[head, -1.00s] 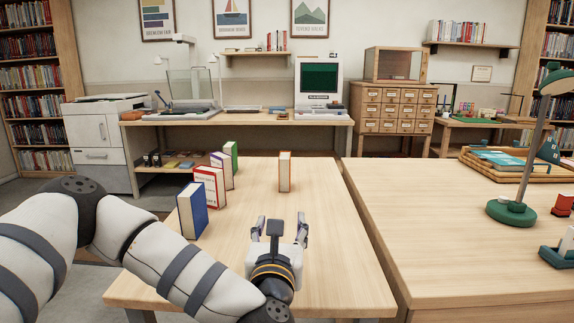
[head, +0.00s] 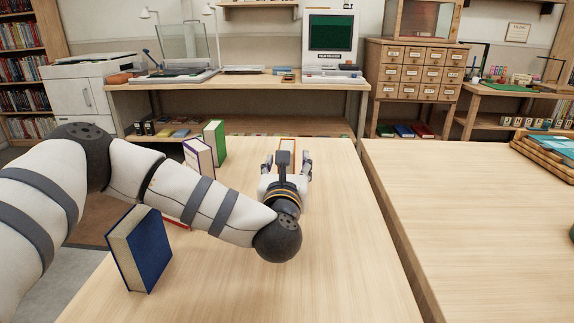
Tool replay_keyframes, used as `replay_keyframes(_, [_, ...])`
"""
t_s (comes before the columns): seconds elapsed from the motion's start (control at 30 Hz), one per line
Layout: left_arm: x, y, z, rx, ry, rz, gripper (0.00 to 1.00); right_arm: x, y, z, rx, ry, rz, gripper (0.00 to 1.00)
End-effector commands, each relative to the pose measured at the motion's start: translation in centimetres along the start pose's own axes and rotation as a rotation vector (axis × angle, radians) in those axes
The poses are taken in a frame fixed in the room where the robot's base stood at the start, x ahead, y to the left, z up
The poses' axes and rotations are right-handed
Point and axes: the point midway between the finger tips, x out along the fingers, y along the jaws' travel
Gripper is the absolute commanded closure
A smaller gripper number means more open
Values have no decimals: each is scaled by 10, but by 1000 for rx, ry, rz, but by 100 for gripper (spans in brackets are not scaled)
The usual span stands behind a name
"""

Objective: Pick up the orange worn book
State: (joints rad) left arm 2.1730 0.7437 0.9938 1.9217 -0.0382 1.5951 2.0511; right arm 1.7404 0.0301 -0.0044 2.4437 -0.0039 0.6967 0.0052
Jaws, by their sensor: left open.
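The orange worn book (head: 288,144) stands upright toward the far side of the near table, directly beyond my left gripper. Only its upper part shows; the gripper hides the rest. My left gripper (head: 285,158) is open, its two fingers spread and pointing away from me toward the book. I cannot tell whether the fingers reach around the book or are still short of it. My right gripper is not in view.
On the table's left stand a blue book (head: 152,255), a purple-spined book (head: 201,157) and a green book (head: 215,143). A red book (head: 178,221) is mostly hidden behind my left arm. The table (head: 345,250) is clear on the right; a second table (head: 470,220) adjoins it.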

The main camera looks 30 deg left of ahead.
Motion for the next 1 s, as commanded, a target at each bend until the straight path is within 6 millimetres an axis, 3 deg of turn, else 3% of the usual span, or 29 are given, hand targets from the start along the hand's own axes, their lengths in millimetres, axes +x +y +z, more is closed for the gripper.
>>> replay_keyframes(0.33, [56, 2, 4, 1, -1, 1, 48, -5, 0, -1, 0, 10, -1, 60])
replay_keyframes(0.6, [64, 2, 4, 0, 1, -1, 48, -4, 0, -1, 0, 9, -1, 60])
replay_keyframes(0.63, [64, 2, 4, 0, 1, -1, 50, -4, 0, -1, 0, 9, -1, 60])
replay_keyframes(0.87, [63, 2, 4, 1, 1, -1, 100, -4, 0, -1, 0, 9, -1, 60])
replay_keyframes(1.0, [63, 2, 4, 0, -1, -1, 100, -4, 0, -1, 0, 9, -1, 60])
